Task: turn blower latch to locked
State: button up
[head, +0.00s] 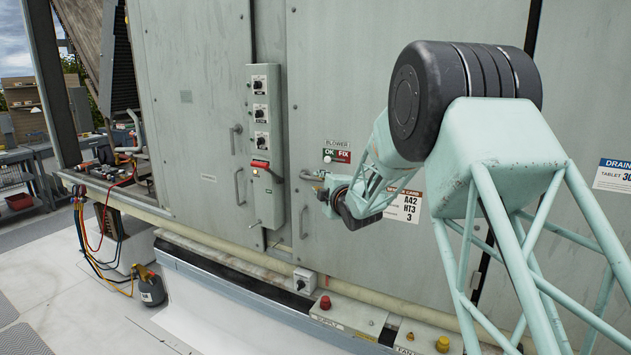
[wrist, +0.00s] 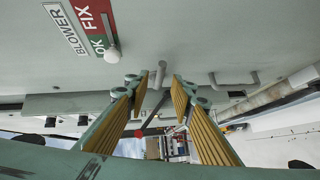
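The blower latch (head: 311,177) is a small pale handle on the grey-green door, below the BLOWER label and the green-and-red OK/FIX plate (head: 337,156). In the wrist view the plate (wrist: 95,25) is at upper left, with a white round knob by its OK end. The latch appears there as a grey bar (wrist: 160,76) between my fingertips. My gripper (head: 322,190) is at the latch in the head view. In the wrist view its two yellow-padded fingers (wrist: 162,80) stand apart on either side of the bar, with visible gaps. Contact with it cannot be told.
A control box (head: 265,140) with dials and a red-marked handle stands left of the latch. Door handles (head: 303,222) are close by; one shows right of my fingers in the wrist view (wrist: 233,79). A pipe and ledge run below. Cables and a cylinder (head: 150,287) are at lower left.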

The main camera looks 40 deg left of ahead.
aim_at(315, 179)
jog(key=shift+x, duration=2.3)
jog(key=shift+c, duration=0.6)
grip_shut()
